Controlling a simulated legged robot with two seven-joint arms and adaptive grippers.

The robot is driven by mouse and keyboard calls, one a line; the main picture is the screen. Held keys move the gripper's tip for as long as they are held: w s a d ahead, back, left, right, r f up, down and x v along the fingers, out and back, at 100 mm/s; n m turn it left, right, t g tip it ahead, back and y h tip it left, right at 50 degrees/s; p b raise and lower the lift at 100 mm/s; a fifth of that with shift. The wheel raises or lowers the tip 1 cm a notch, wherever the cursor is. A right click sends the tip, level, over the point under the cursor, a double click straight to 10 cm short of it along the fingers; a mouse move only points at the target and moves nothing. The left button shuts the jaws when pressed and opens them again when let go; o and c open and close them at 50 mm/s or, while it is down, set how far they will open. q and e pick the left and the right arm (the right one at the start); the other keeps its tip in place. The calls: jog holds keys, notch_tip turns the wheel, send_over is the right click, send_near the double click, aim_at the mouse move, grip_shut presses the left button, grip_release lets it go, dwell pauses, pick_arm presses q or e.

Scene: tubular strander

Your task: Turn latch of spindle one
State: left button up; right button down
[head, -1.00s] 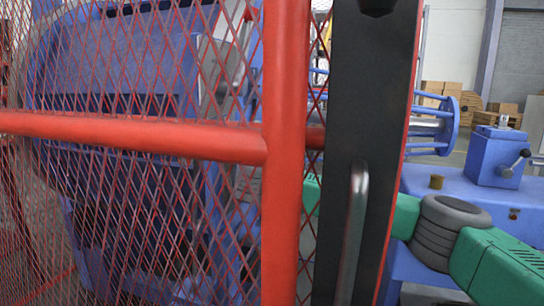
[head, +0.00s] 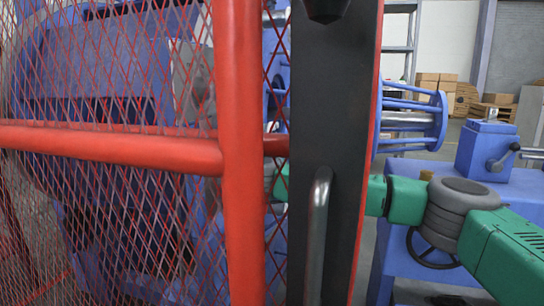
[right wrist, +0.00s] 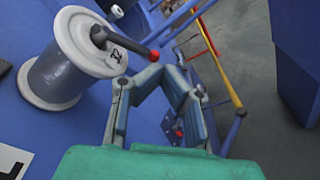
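In the right wrist view, a white-flanged spool-like spindle (right wrist: 60,62) with a grey barrel stands on the blue machine. A black lever with a red tip (right wrist: 128,46), likely the latch, reaches from its end face beside a small marked label. My right gripper (right wrist: 167,65) is just right of the red tip. Its fingers lean inward with their tips close together. I see nothing clearly held, and contact with the lever cannot be told. In the head view, my green right arm passes behind the black door post, which hides the gripper. My left gripper is not in view.
A red mesh guard door (head: 240,150) with a black edge post (head: 330,130) and a metal handle (head: 317,235) fills the left and middle. A blue box with a crank (head: 488,148) stands at right. Pallets and boxes (head: 435,88) are far behind.

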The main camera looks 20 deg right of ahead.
jog(key=n, duration=0.1)
jog(key=n+p, duration=0.1)
jog(key=s+d+n+p, duration=0.1)
jog(key=shift+d+r+n+g, duration=0.1)
jog(key=shift+r+n+g, duration=0.2)
jog(key=shift+n, duration=0.1)
jog(key=shift+a+r, duration=0.1)
jog(key=shift+a, duration=0.4)
jog(key=shift+d, duration=0.1)
jog(key=shift+d, duration=0.25)
jog(key=shift+a, duration=0.2)
